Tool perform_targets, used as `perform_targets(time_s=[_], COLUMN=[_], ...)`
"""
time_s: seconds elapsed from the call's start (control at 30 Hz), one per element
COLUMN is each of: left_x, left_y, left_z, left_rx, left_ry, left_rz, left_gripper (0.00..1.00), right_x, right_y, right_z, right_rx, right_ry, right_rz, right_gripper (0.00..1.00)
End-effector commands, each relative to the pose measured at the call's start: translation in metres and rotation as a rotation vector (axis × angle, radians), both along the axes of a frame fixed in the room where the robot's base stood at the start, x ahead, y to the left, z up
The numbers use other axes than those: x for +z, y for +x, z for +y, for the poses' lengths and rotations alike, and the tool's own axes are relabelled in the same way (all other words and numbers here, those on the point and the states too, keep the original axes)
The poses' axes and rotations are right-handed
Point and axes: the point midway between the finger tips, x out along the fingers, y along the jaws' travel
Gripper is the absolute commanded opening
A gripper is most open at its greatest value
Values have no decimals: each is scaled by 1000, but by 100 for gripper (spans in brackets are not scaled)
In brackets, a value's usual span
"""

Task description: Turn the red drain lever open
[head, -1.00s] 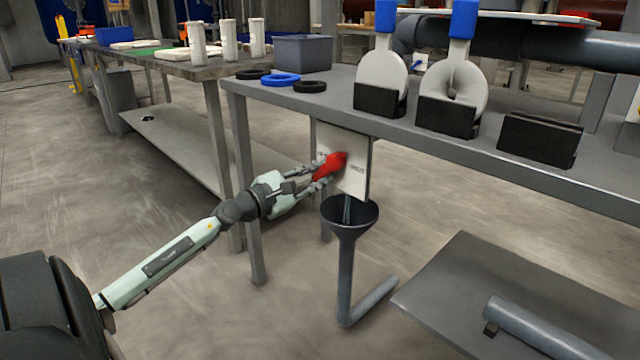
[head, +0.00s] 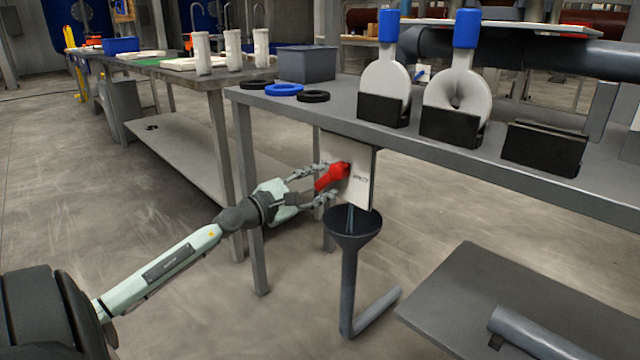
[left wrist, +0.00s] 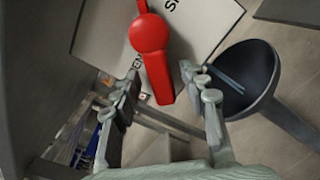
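The red drain lever (head: 330,178) is mounted on a white labelled plate (head: 361,190) below the grey bench's front edge. Its handle slants down and left in the head view. In the left wrist view the lever (left wrist: 154,58) has a round hub and a handle pointing down the picture. My left gripper (head: 328,184) is at the lever, its fingers spread on either side of the handle. In the left wrist view gaps show between the handle and the fingers (left wrist: 160,82). The label text is only partly readable. My right gripper is not in view.
A dark funnel (head: 353,238) on a pipe stands just below the plate, with thin bluish streaks in its mouth. Bench legs (head: 250,200) stand close to my left arm. A grey slab (head: 470,290) lies low at right. White round plates with blue tops (head: 384,85) stand on the bench.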

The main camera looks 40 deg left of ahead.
Motion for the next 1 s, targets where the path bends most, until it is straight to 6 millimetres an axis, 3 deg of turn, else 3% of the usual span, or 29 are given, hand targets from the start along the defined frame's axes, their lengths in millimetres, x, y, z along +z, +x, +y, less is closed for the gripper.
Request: perform_targets(time_s=[0.33, 0.7, 1.0], left_x=[-1, -1, 0], left_y=[-11, -87, -119], left_z=[0, 7, 9], left_rx=[-1, 4, 0], left_ry=[-4, -7, -2], left_rz=[1, 1, 0], left_gripper=[43, 43, 43], right_x=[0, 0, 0], right_y=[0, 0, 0], right_z=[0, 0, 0], right_rx=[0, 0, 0], right_ry=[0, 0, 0], right_rz=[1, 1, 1], right_gripper=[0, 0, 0])
